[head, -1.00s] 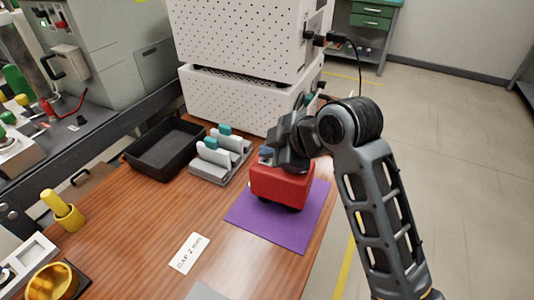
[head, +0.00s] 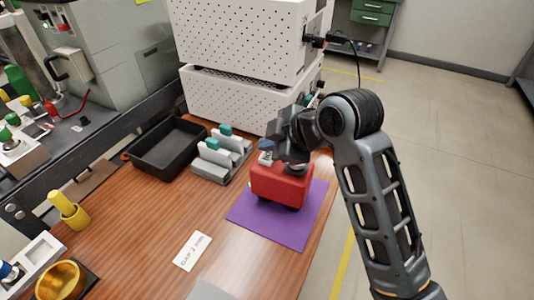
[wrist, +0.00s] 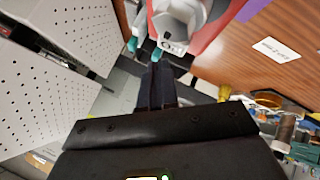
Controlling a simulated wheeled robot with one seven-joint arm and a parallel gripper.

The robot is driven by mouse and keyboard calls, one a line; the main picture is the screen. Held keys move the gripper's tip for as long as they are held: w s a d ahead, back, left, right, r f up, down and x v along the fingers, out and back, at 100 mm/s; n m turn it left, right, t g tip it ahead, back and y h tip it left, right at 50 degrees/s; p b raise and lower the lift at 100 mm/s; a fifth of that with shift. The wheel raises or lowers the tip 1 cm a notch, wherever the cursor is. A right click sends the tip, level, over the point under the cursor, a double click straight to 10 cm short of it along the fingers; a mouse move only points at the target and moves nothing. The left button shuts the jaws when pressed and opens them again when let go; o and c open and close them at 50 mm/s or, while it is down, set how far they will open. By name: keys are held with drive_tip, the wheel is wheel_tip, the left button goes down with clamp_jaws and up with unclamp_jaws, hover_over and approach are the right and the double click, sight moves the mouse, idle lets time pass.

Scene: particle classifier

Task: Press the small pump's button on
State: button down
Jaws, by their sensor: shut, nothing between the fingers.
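The small pump (head: 282,187) is a red box on a purple mat (head: 268,222) at the table's right side. A dark round part and a small pale grey part (head: 265,159) show on its top. In the wrist view the pump's grey end (wrist: 178,28) is at the top, with small dark marks on its face. I cannot make out the button for certain. My gripper (head: 267,145) is shut and empty, just above and beside the pump's pale part. In the wrist view its fingertips (wrist: 156,72) point at the pump's near end, and contact cannot be told.
White perforated cabinets (head: 235,100) stand behind the pump. A grey rack (head: 215,172) with teal-topped pieces and a black tray (head: 150,165) are left of it. A label card (head: 192,251) lies in front, with bare wood around it. The floor is open at right.

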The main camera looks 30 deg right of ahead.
sight(269, 160)
drive_tip(key=shift+r, duration=0.1)
wheel_tip(269, 160, up, 5)
drive_tip(key=p, duration=0.4)
drive_tip(key=shift+p, duration=0.4)
idle(0.4)
drive_tip(key=shift+s+a+f, duration=0.1)
drive_tip(key=shift+f, duration=0.15)
drive_tip(key=s+a+f+m+t+h, duration=0.1)
drive_tip(key=s+a+f+m+t, duration=0.1)
drive_tip(key=s+f+m, duration=0.5)
drive_tip(key=s+a+f+m+t+h, duration=0.1)
drive_tip(key=s+a+f+m, duration=0.15)
drive_tip(key=s, duration=0.85)
drive_tip(key=s+d+r+m+t, duration=0.1)
drive_tip(key=s+r, duration=0.1)
drive_tip(key=s, duration=0.5)
drive_tip(key=s+d+r+m+t, duration=0.1)
drive_tip(key=s+d+r, duration=0.1)
drive_tip(key=s, duration=0.5)
drive_tip(key=s+d+r+m+t, duration=0.1)
drive_tip(key=s+r, duration=0.3)
drive_tip(key=s, duration=0.3)
drive_tip(key=shift+s+d+h, duration=0.15)
drive_tip(key=shift+d+h, duration=0.15)
drive_tip(key=shift+h, duration=0.1)
